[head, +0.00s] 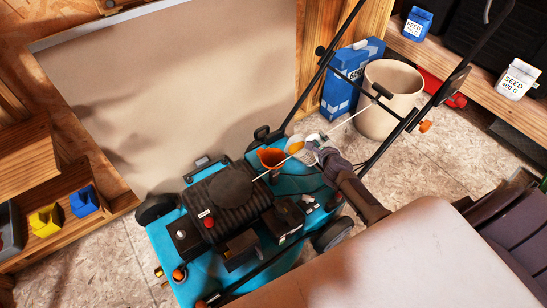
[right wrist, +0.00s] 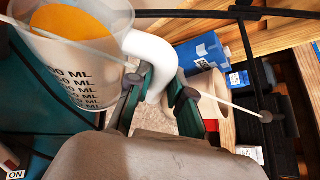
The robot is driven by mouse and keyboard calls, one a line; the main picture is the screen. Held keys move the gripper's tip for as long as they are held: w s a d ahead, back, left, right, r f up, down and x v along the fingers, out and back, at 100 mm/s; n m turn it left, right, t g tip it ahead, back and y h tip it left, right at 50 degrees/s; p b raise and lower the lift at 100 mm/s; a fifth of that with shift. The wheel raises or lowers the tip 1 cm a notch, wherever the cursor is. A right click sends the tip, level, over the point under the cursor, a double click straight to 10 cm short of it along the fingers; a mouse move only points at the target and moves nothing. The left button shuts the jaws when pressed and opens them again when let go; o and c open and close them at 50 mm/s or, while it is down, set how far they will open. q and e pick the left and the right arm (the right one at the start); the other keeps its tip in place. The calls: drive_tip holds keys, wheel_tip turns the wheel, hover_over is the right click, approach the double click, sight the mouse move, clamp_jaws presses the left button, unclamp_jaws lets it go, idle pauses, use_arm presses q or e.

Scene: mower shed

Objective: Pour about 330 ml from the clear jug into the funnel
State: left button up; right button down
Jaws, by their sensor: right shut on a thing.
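A clear jug (head: 309,155) with a white handle and yellow-orange liquid stands out over the teal mower, just right of the orange funnel (head: 271,158). The funnel sits upright on the mower deck with its wide mouth up. My right gripper (head: 322,154) is shut on the jug's handle. In the right wrist view, the fingers of my right gripper (right wrist: 158,95) close around the white handle, and the jug (right wrist: 92,85) shows black ML markings and orange liquid inside. No stream of liquid shows. I cannot tell how far the jug is tilted. My left gripper is out of view.
The mower (head: 165,255) has a black engine (head: 220,190) left of the funnel. A thin pale rod or cord (head: 345,121) crosses close to the jug. Black handlebars rise behind. A beige bin (head: 393,98) and blue containers (head: 342,92) stand at the back.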

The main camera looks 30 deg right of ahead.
sight(315, 134)
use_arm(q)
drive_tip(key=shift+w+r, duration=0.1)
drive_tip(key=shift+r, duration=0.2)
use_arm(e)
drive_tip(key=shift+w+a+r+n, duration=0.1)
drive_tip(key=shift+a+r+n, duration=0.25)
drive_tip(key=shift+r, duration=0.15)
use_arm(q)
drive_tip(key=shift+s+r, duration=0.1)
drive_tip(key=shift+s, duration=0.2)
use_arm(e)
drive_tip(key=shift+w+a+r+n+h, duration=0.1)
drive_tip(key=shift+a+r+n+h, duration=0.2)
drive_tip(key=shift+r, duration=0.15)
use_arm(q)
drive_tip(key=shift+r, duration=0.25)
use_arm(e)
drive_tip(key=shift+r, duration=0.1)
drive_tip(key=shift+a+r, duration=0.15)
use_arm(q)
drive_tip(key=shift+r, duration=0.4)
use_arm(e)
drive_tip(key=shift+w+a+r+n+h, duration=0.1)
drive_tip(key=shift+r+n+h, duration=0.1)
drive_tip(key=shift+n+h, duration=0.1)
